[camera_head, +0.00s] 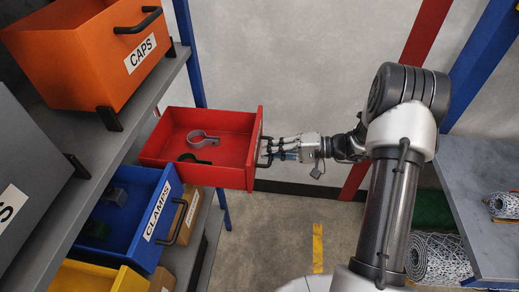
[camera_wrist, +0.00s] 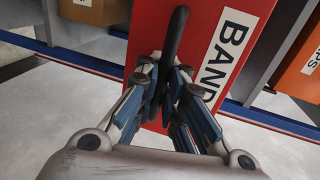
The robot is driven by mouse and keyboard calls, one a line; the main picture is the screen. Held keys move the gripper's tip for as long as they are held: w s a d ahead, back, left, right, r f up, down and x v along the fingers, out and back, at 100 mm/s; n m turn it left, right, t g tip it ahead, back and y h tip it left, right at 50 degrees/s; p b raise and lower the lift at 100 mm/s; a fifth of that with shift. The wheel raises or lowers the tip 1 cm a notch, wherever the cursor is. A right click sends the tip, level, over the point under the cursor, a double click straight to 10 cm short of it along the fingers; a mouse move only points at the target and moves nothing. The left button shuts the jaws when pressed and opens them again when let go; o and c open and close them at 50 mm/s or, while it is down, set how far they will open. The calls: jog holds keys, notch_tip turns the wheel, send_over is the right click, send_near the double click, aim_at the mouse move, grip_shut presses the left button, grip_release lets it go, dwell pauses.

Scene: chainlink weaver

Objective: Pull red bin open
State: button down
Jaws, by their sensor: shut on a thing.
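The red bin (camera_head: 222,174) is pulled well out from the shelf in the head view, with a grey ring clamp (camera_head: 202,139) and a dark part (camera_head: 193,158) inside. Its red front (camera_wrist: 209,58) fills the middle of the wrist view, with a white label partly reading "BAND". My gripper (camera_head: 270,151) is at the bin's front, its fingers closed around the dark handle (camera_wrist: 175,35). In the wrist view, my gripper (camera_wrist: 172,100) has its blue-padded fingers on both sides of that handle; the lower part of the handle is hidden between them.
An orange CAPS bin (camera_head: 97,72) sits on the shelf above. A blue CLAMPS bin (camera_head: 129,218) is next to the red bin, lower left. A yellow bin (camera_head: 92,277) is below. At right is a grey shelf (camera_head: 478,225) with rolls of mesh. Floor between is clear.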

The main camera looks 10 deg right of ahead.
jog(key=shift+d+r, duration=0.1)
jog(key=shift+d, duration=0.05)
jog(key=c, duration=1.7)
grip_release()
jog(key=shift+s+d, duration=0.1)
jog(key=v, duration=1.1)
jog(key=shift+d, duration=0.35)
jog(key=shift+s, duration=0.1)
